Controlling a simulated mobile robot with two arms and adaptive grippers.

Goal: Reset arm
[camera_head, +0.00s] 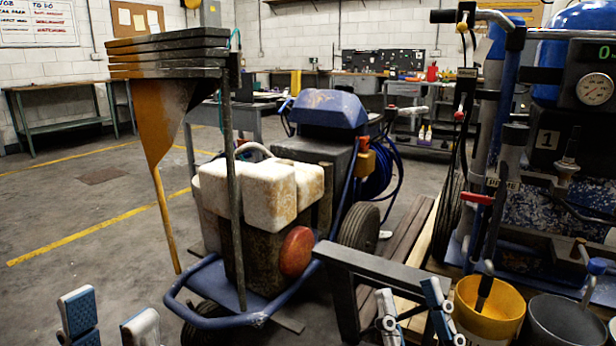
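The line striper is a wheeled machine on a blue tubular frame (215,322), with worn white tanks (248,190) and a blue engine cover (328,108). It stands on the floor in the middle of the view. My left gripper (110,322) is at the bottom left, with its two blue-and-white fingers apart and nothing visible between them. My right gripper (412,314) is at the bottom, right of centre. Its fingers are apart, with no held object visible. It is left of a yellow bucket (488,312); I cannot tell if they touch. Both wrists are cut off below.
A grey bucket (562,322) and a machine with a pressure gauge (594,89) stand on the right. A dark metal bar (385,268) lies just beyond my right gripper. Stacked dark slats (168,52) rise at the left. The floor at the left is clear.

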